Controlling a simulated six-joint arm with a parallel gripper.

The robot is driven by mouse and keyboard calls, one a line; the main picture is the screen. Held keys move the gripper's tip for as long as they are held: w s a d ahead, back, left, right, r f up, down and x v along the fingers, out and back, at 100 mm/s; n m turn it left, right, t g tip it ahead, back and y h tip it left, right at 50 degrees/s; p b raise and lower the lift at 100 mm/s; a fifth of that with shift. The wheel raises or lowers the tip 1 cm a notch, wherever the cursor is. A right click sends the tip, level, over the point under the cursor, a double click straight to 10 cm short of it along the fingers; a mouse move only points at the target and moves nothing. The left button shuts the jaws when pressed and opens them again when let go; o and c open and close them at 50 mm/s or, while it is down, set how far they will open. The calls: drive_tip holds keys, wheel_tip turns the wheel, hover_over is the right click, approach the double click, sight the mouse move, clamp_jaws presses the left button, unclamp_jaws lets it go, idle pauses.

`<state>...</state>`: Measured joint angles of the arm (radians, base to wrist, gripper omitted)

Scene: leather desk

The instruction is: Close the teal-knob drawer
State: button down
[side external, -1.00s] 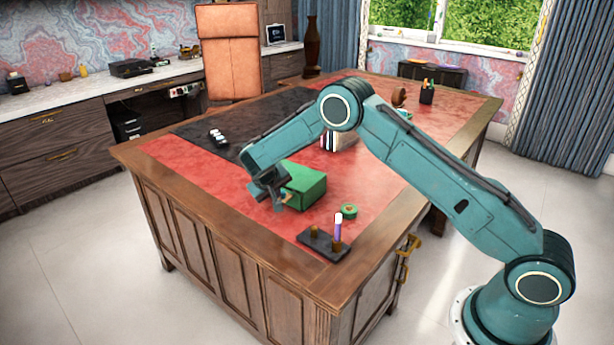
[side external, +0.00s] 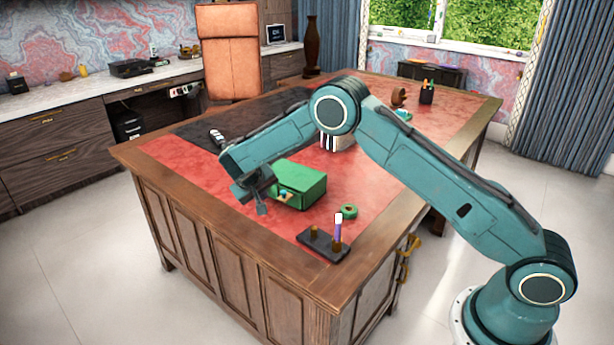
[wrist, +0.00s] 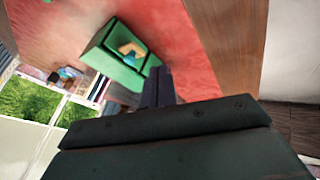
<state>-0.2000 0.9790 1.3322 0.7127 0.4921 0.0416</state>
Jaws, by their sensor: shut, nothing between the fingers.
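A green cabinet (side external: 302,179) stands on the red leather desk top. In the wrist view the green cabinet (wrist: 98,52) shows its front, with a wooden-coloured piece (wrist: 138,48) and a teal knob (wrist: 129,58) set in the frame. The teal knob (side external: 284,196) also shows small on the cabinet's front in the side view. The drawer looks close to flush, but I cannot tell if it is fully in. My gripper (side external: 260,207) is shut and empty, in front of the cabinet and apart from it. In the wrist view its dark fingers (wrist: 158,88) point towards the cabinet.
A dark stand with a purple-and-white peg (side external: 338,227) is near the desk's front corner. The red surface left of my gripper is clear.

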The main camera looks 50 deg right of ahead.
drive_tip(key=v, duration=0.7)
drive_tip(key=shift+s+r, duration=0.15)
drive_tip(key=s+d+r+n+t+y, duration=0.1)
drive_tip(key=s+r+y, duration=0.1)
drive_tip(key=s+r, duration=0.7)
drive_tip(key=s+d+r+y, duration=0.2)
drive_tip(key=s+r, duration=0.7)
drive_tip(key=r, duration=0.1)
drive_tip(key=s+a+n+t+y, duration=0.1)
drive_tip(key=s+a+n+y, duration=0.1)
drive_tip(key=s, duration=2.1)
drive_tip(key=shift+s+a+f+y, duration=0.25)
drive_tip(key=shift+a+f+y, duration=0.05)
